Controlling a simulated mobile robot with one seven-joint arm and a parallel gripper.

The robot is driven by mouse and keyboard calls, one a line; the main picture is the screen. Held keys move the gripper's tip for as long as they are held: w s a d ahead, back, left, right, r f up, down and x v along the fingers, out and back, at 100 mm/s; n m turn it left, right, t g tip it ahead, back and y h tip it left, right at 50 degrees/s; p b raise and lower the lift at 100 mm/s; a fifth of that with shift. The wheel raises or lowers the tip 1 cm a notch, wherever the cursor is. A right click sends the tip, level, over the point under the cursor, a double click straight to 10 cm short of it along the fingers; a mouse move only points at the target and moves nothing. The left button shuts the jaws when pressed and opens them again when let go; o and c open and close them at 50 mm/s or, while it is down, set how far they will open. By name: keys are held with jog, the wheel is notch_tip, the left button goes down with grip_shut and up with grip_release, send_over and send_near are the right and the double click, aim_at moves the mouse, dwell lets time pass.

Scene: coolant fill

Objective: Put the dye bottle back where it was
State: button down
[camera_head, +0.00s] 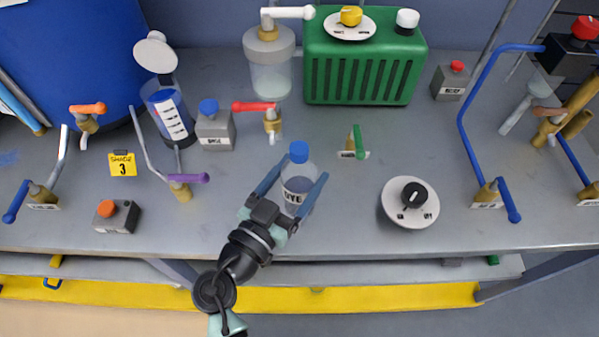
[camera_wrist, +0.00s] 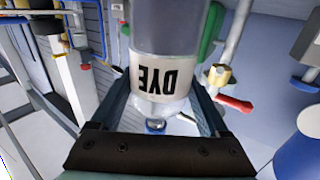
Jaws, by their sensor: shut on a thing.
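The dye bottle (camera_head: 298,186) is a clear bottle with a blue cap, a white DYE label and grey-blue contents. In the head view it is near the middle of the grey bench, toward its front edge. My gripper (camera_head: 290,188) reaches in from the front with one finger on each side of the bottle, shut on it. In the wrist view the bottle (camera_wrist: 168,60) fills the middle between the fingers of my gripper (camera_wrist: 160,108), with its label upside down. I cannot tell whether its base touches the bench.
A white round dial (camera_head: 409,203) lies to the right, and a small green-handled valve (camera_head: 355,143) stands behind it. A purple-handled valve (camera_head: 183,186) and a yellow tag (camera_head: 123,163) are to the left. A green ribbed tank (camera_head: 364,65) is behind. The bench between bottle and dial is clear.

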jog(key=shift+f+b, duration=0.1)
jog(key=shift+b, duration=0.2)
jog(key=shift+c, duration=1.6)
grip_release()
jog(key=shift+f, duration=0.1)
jog(key=o, duration=0.3)
jog(key=shift+r+p, duration=0.45)
jog(key=shift+p, duration=0.05)
jog(key=b+v, duration=0.1)
jog(key=v, duration=0.5)
jog(key=b+v, duration=0.1)
jog(key=v, duration=0.5)
jog(key=shift+f, duration=0.25)
